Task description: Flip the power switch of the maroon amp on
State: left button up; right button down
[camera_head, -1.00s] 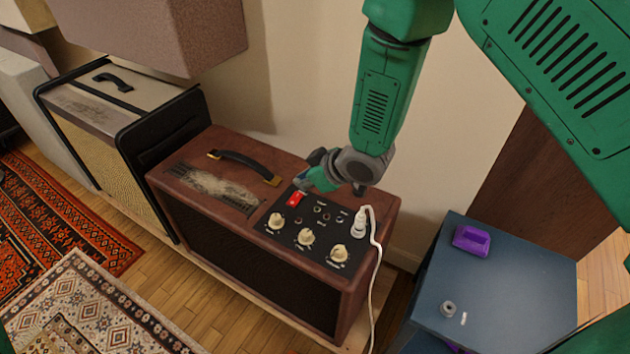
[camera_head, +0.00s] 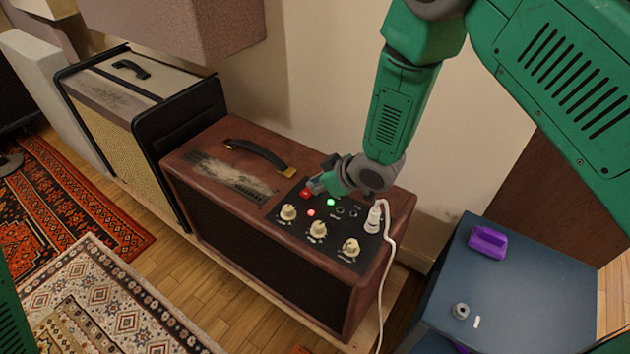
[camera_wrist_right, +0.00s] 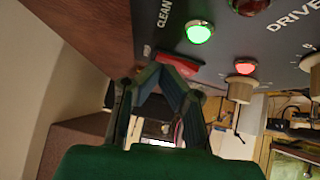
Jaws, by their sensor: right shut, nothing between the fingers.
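The maroon amp (camera_head: 290,225) stands upright by the wall, with a black control panel on its top. The red power switch (camera_head: 305,194) is at the panel's left back corner; it also shows in the right wrist view (camera_wrist_right: 178,68). A green light (camera_head: 331,202) and a red light (camera_head: 311,213) on the panel are lit. My right gripper (camera_head: 318,186) is shut and empty, with its fingertips at the switch. In the right wrist view the fingertips (camera_wrist_right: 160,75) meet just below the switch; I cannot tell whether they touch it. My left gripper is not in view.
A white cable is plugged into the panel's right end (camera_head: 373,216). Cream knobs (camera_head: 317,230) line the front of the panel. A tan amp (camera_head: 140,100) stands to the left. A blue cabinet (camera_head: 530,275) with a purple object (camera_head: 487,241) is at the right.

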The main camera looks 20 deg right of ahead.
aim_at(311, 192)
jog(key=shift+s+a, duration=0.1)
jog(key=shift+s, duration=0.05)
jog(key=shift+s+a+r+p, duration=0.25)
jog(key=shift+s+a+p, duration=0.1)
jog(key=shift+a+p, duration=0.15)
jog(key=shift+r, duration=0.1)
jog(key=shift+w+r+p, duration=0.1)
jog(key=shift+r+p, duration=0.2)
jog(key=shift+p, duration=0.05)
notch_tip(311, 192, up, 4)
jog(key=p, duration=0.3)
jog(key=shift+w+f+p, duration=0.1)
jog(key=shift+w+p, duration=0.05)
jog(key=shift+p, duration=0.15)
jog(key=d+p+v, duration=0.1)
jog(key=p+v, duration=0.1)
jog(key=v, duration=0.7)
jog(key=shift+d, duration=0.35)
